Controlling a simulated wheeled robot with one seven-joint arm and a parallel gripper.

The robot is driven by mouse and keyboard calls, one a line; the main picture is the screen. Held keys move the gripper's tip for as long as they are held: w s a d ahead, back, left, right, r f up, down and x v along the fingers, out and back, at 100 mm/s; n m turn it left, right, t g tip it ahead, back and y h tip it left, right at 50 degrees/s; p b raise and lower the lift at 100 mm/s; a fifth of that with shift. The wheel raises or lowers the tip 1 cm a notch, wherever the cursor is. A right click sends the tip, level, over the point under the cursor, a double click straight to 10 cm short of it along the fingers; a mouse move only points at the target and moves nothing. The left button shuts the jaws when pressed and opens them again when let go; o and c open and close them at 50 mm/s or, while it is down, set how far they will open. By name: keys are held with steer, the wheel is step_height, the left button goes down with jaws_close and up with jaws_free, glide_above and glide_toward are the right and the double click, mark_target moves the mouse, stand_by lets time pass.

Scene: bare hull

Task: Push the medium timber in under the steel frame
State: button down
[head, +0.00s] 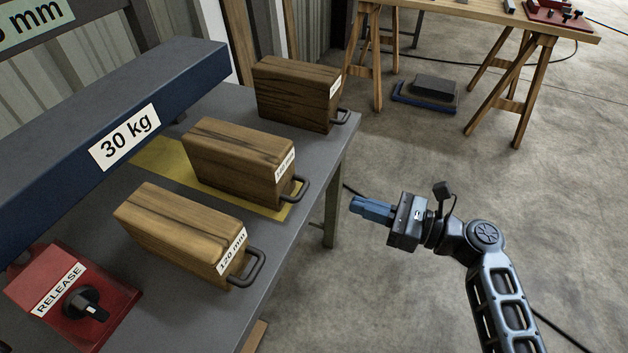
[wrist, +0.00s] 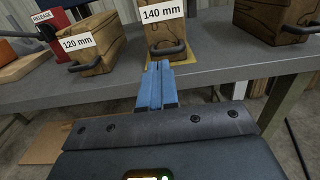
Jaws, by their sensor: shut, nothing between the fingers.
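The medium timber (head: 235,165), a brown block, is the middle of three on the grey bench. It lies on a yellow strip (head: 155,160) that runs towards the steel frame (head: 115,120), a dark blue beam marked "30 kg".
The "120 mm" timber (head: 180,230) lies on the near side, another timber (head: 295,92) on the far side. A red box with a black knob, marked "RELEASE" (head: 75,295), is at the front left. Open floor (head: 410,150) lies right of the bench; a trestle table (head: 480,18) stands behind.

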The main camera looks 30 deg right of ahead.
mark_target(284, 181)
steer(key=x, duration=1.3)
steer(key=shift+w+a+p, duration=0.3)
steer(key=shift+w+a, duration=0.2)
steer(key=shift+w, duration=0.1)
steer(key=b+x, duration=0.2)
steer(key=x, duration=1.5)
steer(key=shift+a+f, duration=0.1)
